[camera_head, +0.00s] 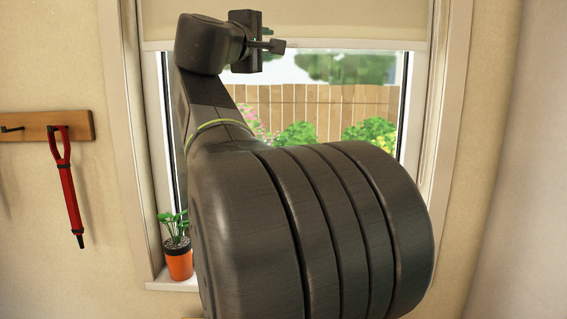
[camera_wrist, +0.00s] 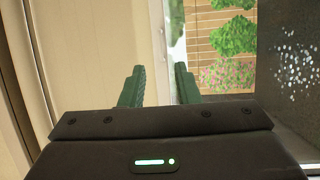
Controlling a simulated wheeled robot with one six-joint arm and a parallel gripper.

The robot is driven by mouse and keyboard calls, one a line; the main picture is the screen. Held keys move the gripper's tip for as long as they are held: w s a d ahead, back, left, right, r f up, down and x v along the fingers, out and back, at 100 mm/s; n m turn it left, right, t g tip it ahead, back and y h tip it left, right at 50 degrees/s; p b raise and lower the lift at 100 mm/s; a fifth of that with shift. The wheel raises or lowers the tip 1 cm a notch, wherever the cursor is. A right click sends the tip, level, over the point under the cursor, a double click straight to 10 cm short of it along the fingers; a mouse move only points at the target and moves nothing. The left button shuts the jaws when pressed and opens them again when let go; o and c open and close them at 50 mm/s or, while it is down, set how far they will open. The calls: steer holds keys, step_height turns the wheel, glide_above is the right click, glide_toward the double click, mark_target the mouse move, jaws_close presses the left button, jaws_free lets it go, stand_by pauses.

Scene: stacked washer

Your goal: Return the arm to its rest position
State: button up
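My arm fills the middle of the head view, a large dark ribbed link in front and a thinner link rising up and left behind it. My gripper (camera_head: 272,46) is at the upper end of the arm, in front of the window near the lower edge of the blind. In the wrist view my gripper (camera_wrist: 159,80) shows two green fingers apart, with nothing between them. Past the fingertips are the window frame and the garden outside.
The window frame (camera_head: 455,100) surrounds the arm, with a blind (camera_head: 340,22) at the top. A potted plant (camera_head: 179,260) stands on the sill at lower left. A red-handled tool (camera_head: 70,195) hangs from a wooden rack (camera_head: 40,128) on the left wall. Bare wall lies at right.

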steer(key=f+p+x, duration=0.1)
steer(key=p+x, duration=0.1)
steer(key=x, duration=0.6)
steer(key=shift+w+r+p, duration=0.3)
steer(key=shift+r+p, duration=0.05)
steer(key=shift+r, duration=0.1)
steer(key=shift+s+d, duration=0.1)
steer(key=shift+d, duration=0.1)
